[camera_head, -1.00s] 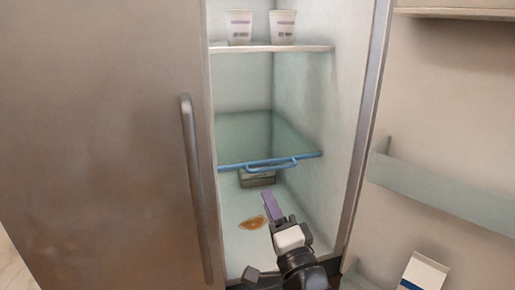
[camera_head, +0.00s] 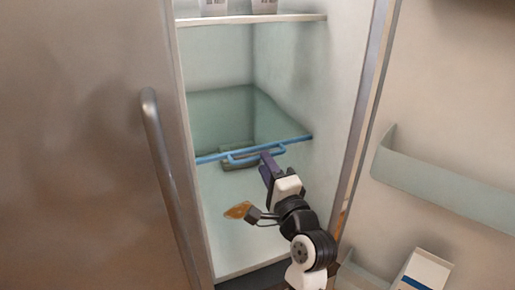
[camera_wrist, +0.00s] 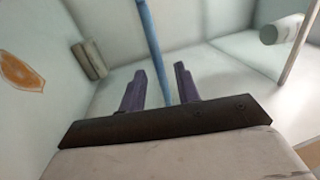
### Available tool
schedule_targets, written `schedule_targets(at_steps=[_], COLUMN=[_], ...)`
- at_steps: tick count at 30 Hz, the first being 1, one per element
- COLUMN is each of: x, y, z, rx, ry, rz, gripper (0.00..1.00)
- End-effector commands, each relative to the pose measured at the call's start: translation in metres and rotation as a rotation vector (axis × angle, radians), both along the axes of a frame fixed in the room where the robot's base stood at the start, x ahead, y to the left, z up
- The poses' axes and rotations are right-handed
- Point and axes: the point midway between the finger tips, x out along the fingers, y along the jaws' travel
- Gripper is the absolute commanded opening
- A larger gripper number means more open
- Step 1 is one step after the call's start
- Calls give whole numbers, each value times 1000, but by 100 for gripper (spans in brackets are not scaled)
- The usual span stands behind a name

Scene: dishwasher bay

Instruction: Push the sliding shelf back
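The sliding shelf is a clear pane with a blue front bar (camera_head: 215,157) and a blue handle, inside the open fridge. My gripper (camera_head: 267,163) has purple fingers and is at the right part of the handle in the head view. In the wrist view the two fingers of my gripper (camera_wrist: 160,72) are apart, and the blue bar (camera_wrist: 150,40) runs up the picture between them. I cannot tell whether the fingers touch it.
A grey-green box (camera_head: 238,160) stands behind the handle. White cups (camera_head: 214,7) stand on the upper shelf (camera_head: 250,20). The open door with its bins (camera_head: 440,185) is at right, the closed door's handle (camera_head: 160,160) at left.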

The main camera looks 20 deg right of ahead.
Motion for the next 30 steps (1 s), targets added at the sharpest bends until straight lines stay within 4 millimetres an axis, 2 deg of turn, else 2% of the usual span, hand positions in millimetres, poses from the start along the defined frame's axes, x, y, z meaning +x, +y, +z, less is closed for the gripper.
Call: schedule_targets(at_steps=[3, 9, 21, 29, 30], x=[24, 48, 56, 55, 55], y=[1, 2, 2, 2, 2], z=[7, 11, 10, 11, 11], rx=[-1, -1, -1, -2, -2], ry=[1, 0, 0, -2, -3], rz=[3, 2, 0, 0, 0], gripper=[32, 32, 32, 0, 0])
